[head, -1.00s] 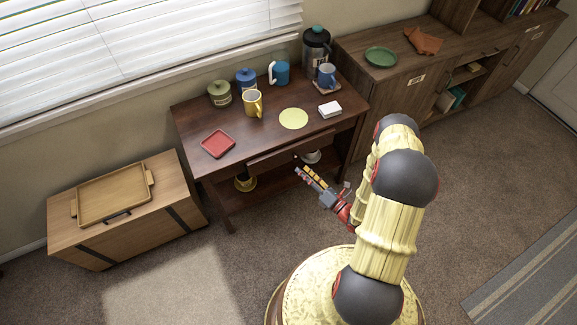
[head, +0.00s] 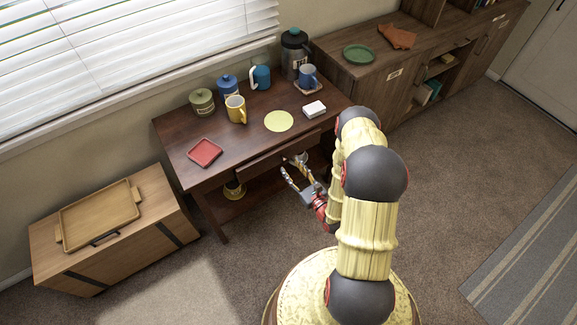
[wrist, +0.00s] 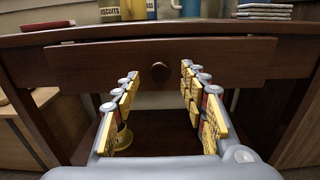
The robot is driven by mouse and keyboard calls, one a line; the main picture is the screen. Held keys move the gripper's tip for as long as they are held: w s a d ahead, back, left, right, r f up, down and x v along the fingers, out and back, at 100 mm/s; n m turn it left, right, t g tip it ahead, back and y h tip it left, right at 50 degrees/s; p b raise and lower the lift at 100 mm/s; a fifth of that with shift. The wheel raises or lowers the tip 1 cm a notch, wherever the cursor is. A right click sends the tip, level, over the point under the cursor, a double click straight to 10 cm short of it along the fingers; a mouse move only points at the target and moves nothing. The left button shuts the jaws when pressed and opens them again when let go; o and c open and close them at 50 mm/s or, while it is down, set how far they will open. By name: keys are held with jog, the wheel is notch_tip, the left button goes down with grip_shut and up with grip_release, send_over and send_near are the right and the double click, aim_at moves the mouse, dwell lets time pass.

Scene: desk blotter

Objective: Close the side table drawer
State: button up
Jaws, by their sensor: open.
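The side table (head: 225,150) is dark brown wood, with its drawer (head: 280,155) under the front edge of the top. The drawer front also shows in the wrist view (wrist: 100,65), with a round dark knob (wrist: 160,73) at its middle. The drawer front seems to stand out a little from the table; how far is hard to tell. My gripper (head: 291,164) is open and empty, just in front of the drawer. In the wrist view its fingers (wrist: 159,70) point at the drawer front, one on each side of the knob in the picture. Contact cannot be made out.
A yellow cup (head: 234,190) sits on the lower shelf. A wooden chest (head: 150,210) stands left. Carpet (head: 235,270) in front is clear.

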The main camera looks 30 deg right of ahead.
jog(key=shift+w+a+b, duration=0.1)
jog(key=shift+w+b, duration=0.2)
jog(key=shift+w, duration=1.15)
jog(key=shift+c, duration=0.8)
grip_shut()
